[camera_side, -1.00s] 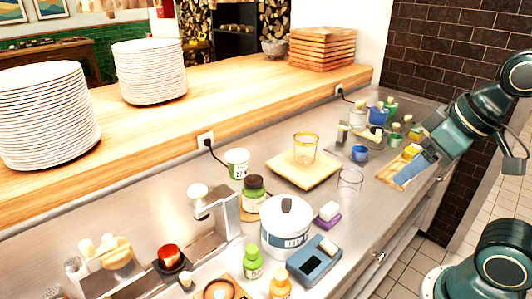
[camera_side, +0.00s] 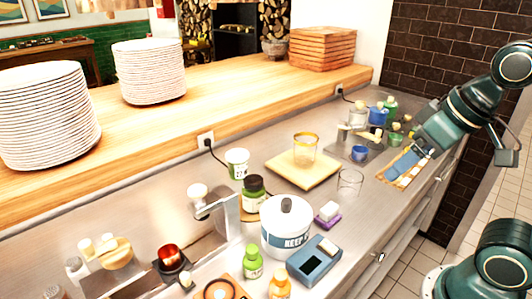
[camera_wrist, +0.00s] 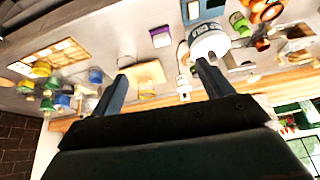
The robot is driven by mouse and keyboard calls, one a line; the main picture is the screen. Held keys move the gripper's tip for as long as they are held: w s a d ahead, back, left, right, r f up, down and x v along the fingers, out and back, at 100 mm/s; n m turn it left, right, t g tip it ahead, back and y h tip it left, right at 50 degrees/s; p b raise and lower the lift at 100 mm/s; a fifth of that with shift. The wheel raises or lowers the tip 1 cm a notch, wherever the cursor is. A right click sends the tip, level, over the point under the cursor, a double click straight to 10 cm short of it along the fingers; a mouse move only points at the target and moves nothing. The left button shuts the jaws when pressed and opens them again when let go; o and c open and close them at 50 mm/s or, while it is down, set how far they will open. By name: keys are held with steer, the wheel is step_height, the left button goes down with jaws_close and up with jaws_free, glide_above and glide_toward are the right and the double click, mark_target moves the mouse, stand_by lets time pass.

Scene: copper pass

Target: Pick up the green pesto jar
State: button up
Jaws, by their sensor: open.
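My gripper (camera_side: 405,162) is at the right over a wooden board, well apart from the jar. In the wrist view my gripper (camera_wrist: 161,68) has its two blue fingers spread with nothing held between them.
A green bottle (camera_side: 252,262) and a blue-grey device (camera_side: 314,261) stand near the crock. A glass (camera_side: 305,148) sits on a cutting board (camera_side: 283,179). An empty glass (camera_side: 350,182) and a purple-based sponge (camera_side: 327,213) lie between my gripper and the jar.

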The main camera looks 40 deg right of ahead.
steer(key=w+a+r+m+g, duration=0.1)
steer(key=w+r+m, duration=0.15)
steer(key=w, duration=0.45)
steer(key=m+g, duration=0.4)
steer(key=m, duration=0.8)
glide_above(254, 179)
steer(key=shift+n, duration=0.25)
steer(key=f, duration=0.9)
steer(key=shift+s+f, duration=0.2)
steer(key=shift+s, duration=0.1)
steer(key=shift+w+a+f, duration=0.1)
steer(key=shift+w+f, duration=0.15)
steer(key=shift+f, duration=4.3)
steer(key=shift+f, duration=0.15)
steer(key=shift+f, duration=2.45)
steer(key=shift+c, duration=0.5)
